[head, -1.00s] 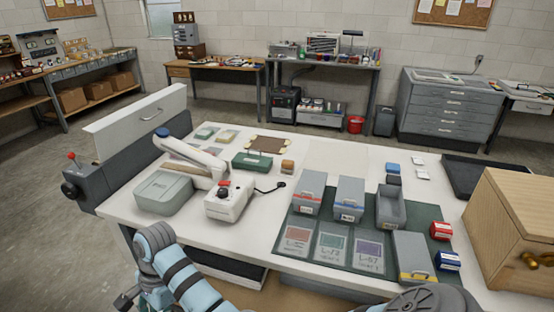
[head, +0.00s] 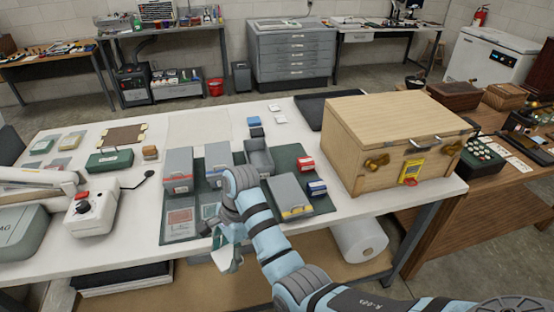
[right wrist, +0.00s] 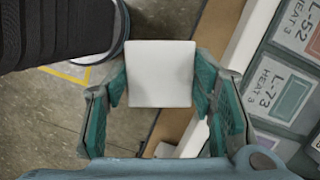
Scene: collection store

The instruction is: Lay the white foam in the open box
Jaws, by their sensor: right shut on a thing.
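The white foam (right wrist: 160,73) is a small pale square block between the teal fingers of my right gripper (right wrist: 160,90) in the right wrist view. The fingers are shut on its two sides. The open box (head: 265,170) is a grey, lidless box on the dark green mat (head: 321,204), beyond and right of the gripper. Its near left part is close behind my wrist in the picture. My left gripper is out of view.
Grey boxes with red (head: 178,164) and blue (head: 217,157) stripes stand left of the open box. A yellow-striped box (head: 290,192) is in front. Small red (head: 305,165) and blue (head: 317,188) boxes and a wooden chest (head: 395,135) are to the right.

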